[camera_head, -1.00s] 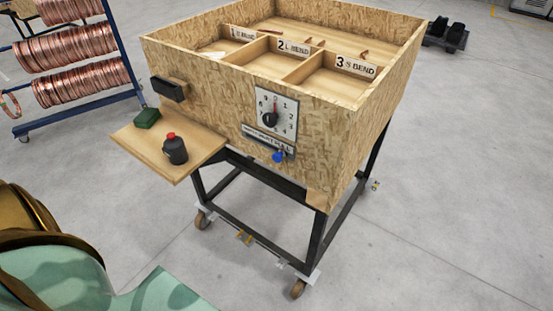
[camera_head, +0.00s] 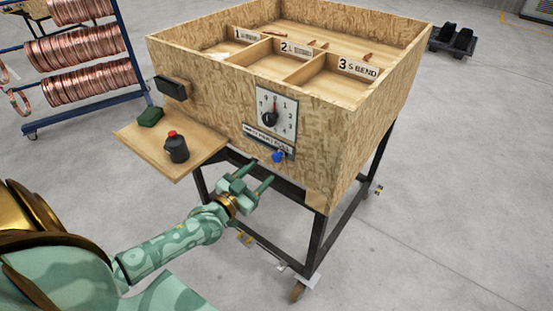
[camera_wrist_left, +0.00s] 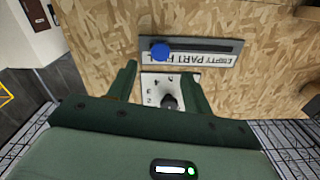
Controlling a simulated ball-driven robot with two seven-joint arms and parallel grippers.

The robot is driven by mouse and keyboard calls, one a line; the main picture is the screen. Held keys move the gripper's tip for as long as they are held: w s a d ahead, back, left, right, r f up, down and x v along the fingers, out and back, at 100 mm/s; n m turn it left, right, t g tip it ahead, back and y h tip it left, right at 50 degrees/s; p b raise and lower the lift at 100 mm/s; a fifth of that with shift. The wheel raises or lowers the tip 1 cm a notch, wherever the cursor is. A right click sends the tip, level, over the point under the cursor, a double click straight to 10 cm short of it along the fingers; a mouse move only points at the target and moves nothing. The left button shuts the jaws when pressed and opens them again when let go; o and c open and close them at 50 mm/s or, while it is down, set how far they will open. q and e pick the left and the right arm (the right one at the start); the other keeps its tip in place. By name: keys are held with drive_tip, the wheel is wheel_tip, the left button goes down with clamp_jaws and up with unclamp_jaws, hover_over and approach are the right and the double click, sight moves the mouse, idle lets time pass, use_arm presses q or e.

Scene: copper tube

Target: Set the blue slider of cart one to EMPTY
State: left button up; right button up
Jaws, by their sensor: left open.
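The blue slider (camera_head: 278,156) is a round knob low on the front of the wooden cart (camera_head: 220,125), near the right end of its slot. In the left wrist view the picture is upside down; the blue slider (camera_wrist_left: 159,50) sits toward the left end of the dark slot (camera_wrist_left: 215,46). The label (camera_wrist_left: 205,61) there shows EMPTY and PART, with EMPTY toward the picture's right. My left gripper (camera_head: 257,177) is open and empty, below and left of the knob. Its fingertips (camera_wrist_left: 158,72) straddle the knob's line but appear short of it. My right gripper is not in view.
A numbered dial (camera_head: 275,110) is above the slider. A side shelf (camera_head: 150,150) at left holds a black bottle with a red cap (camera_head: 176,147) and a green block (camera_head: 150,117). A rack of copper coils (camera_head: 85,45) stands at far left.

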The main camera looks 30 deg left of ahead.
sight(275, 159)
use_arm(q)
drive_tip(key=w, duration=0.3)
drive_tip(key=w+b, duration=0.1)
drive_tip(key=w, duration=0.5)
drive_tip(key=shift+d, duration=0.3)
drive_tip(key=shift+s, duration=0.1)
clamp_jaws()
